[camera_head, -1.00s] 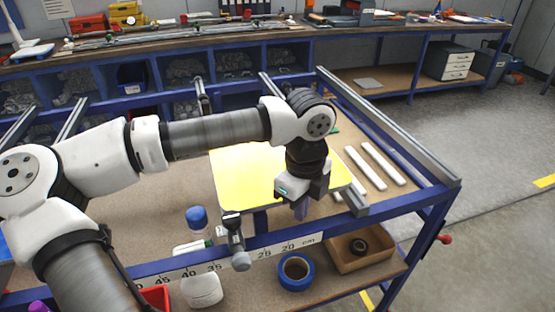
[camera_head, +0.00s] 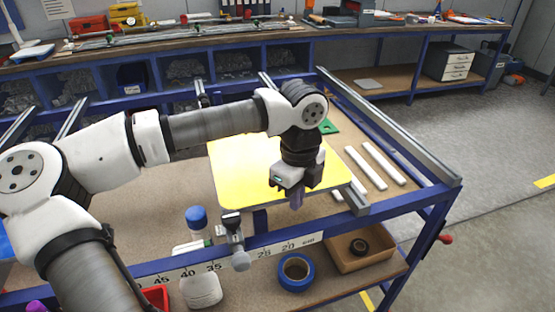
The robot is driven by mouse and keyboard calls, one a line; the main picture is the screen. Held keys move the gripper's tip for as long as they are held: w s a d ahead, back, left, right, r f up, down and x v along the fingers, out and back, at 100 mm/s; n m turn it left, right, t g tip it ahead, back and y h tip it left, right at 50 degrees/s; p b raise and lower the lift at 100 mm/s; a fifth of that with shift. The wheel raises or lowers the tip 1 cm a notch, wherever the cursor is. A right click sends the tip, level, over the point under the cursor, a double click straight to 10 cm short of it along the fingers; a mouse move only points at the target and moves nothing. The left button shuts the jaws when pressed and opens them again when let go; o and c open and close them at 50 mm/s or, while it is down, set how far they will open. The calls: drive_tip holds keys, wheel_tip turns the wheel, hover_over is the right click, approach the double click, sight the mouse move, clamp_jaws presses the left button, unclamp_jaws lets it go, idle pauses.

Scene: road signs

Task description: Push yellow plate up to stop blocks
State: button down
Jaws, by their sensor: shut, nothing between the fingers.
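The yellow plate (camera_head: 238,177) lies flat on the brown work surface of the blue-framed table, near its front edge. My gripper (camera_head: 296,203) is shut and empty, pointing down over the plate's front right part. My wrist hides part of the plate behind it. Whether the fingertips touch the plate cannot be told. A grey block (camera_head: 355,198) stands at the plate's front right corner, close to its edge. Whether they touch is unclear.
Two white bars (camera_head: 375,165) lie right of the plate, and a green piece (camera_head: 328,127) lies behind it. A clamp (camera_head: 233,240) sits on the front rail. Blue tape (camera_head: 296,272) and a cardboard box (camera_head: 360,248) are on the lower shelf. The surface left of the plate is clear.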

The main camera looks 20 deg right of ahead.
drive_tip(key=shift+w+a, duration=0.1)
drive_tip(key=shift+w, duration=1.55)
drive_tip(key=shift+s+b, duration=0.15)
drive_tip(key=shift+b, duration=0.15)
wheel_tip(320, 180, up, 8)
drive_tip(key=s+p, duration=0.2)
drive_tip(key=shift+s+p, duration=0.3)
drive_tip(key=shift+s, duration=0.1)
